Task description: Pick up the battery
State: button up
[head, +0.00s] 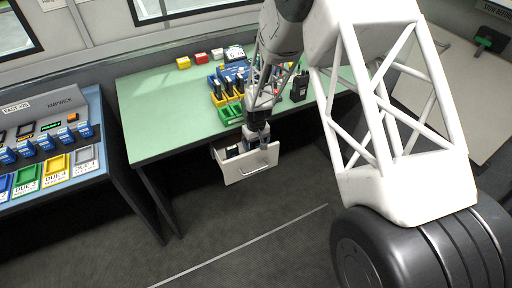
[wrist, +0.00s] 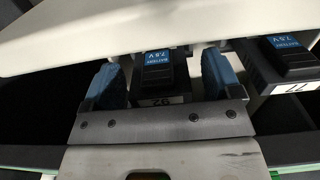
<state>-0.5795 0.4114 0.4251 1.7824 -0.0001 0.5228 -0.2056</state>
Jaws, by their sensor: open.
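In the wrist view my gripper (wrist: 160,85) is open, with one blue-padded finger on each side of a black battery (wrist: 157,80) that has a blue "BATTERY 7.5V" label and a white number tag. I cannot tell whether the fingers touch it. A second, similar battery (wrist: 284,60) sits to the right, outside the fingers. In the head view my gripper (head: 257,134) reaches down into an open white drawer (head: 250,168) under the green table, and the arm hides much of the drawer's inside.
The green table (head: 160,110) carries yellow and green bins (head: 229,112), a black radio (head: 299,87) and small coloured boxes (head: 200,58). A charging station (head: 45,130) with several blue-labelled batteries stands on the left desk. The floor in front of the drawer is clear.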

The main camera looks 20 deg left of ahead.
jog(key=c, duration=1.1)
jog(key=shift+o, duration=0.2)
jog(key=shift+r, duration=0.15)
jog(key=shift+r, duration=4.9)
jog(key=shift+d+f, duration=0.1)
